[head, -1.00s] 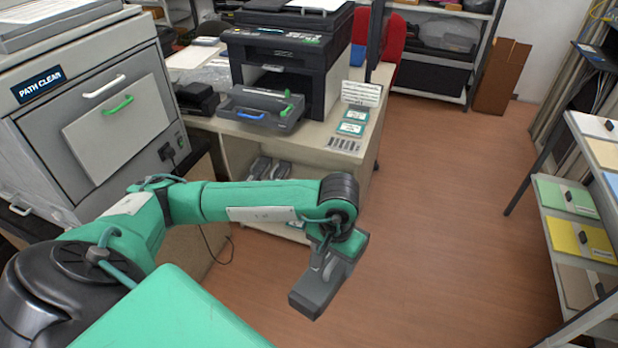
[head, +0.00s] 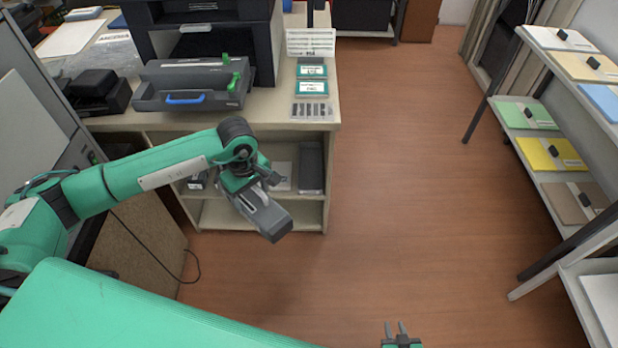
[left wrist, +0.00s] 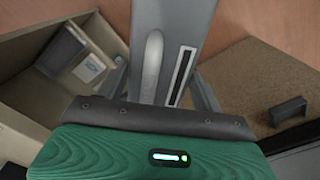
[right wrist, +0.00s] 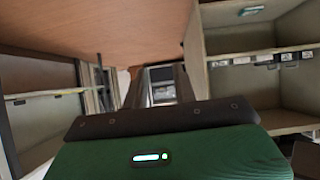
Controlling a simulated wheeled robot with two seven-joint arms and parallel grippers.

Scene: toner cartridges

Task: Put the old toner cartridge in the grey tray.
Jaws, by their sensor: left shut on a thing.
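A long grey cartridge (head: 265,218) hangs tilted from my left gripper (head: 256,184), in front of the desk's open shelves and above the floor. In the left wrist view the cartridge (left wrist: 172,30) runs up from between the fingers, with a pale raised grip and a dark slotted strip on its face. My left gripper is shut on it. My right gripper (head: 396,330) is at the bottom edge of the head view, fingers apart and empty. I cannot pick out the grey tray for certain.
A dark grey unit (head: 190,88) with a blue handle and green levers sits on the desk before the black printer (head: 205,40). A dark upright box (head: 311,168) stands on the shelf. Open floor (head: 410,180) lies right; a rack with coloured boards (head: 552,153) stands beyond.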

